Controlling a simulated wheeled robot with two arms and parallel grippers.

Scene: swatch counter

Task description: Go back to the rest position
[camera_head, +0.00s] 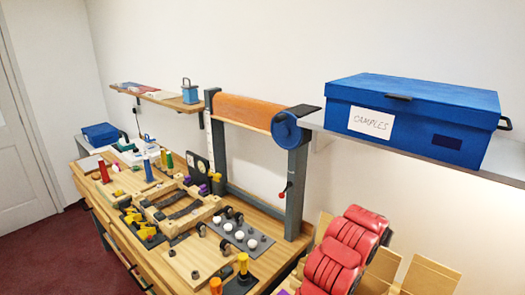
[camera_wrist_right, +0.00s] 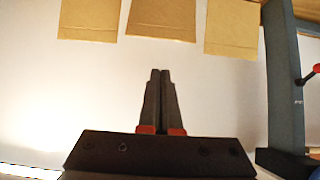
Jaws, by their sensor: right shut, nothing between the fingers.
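My right gripper (camera_wrist_right: 160,72) shows in the right wrist view with its two dark fingers together and nothing between them. Its fingertips point toward a pale wall, just below a row of tan cardboard pieces in the picture. It touches none of them that I can see. In the head view, the red padded part at the lower right looks like my right arm; its gripper is not visible there. My left gripper is in neither view.
A wooden workbench (camera_head: 180,262) carries many small parts. A grey frame (camera_head: 296,190) with an orange roll (camera_head: 245,111) stands at its right end. A blue box (camera_head: 415,105) sits on a shelf above right. Tan cardboard pieces (camera_head: 432,275) stand near the red arm.

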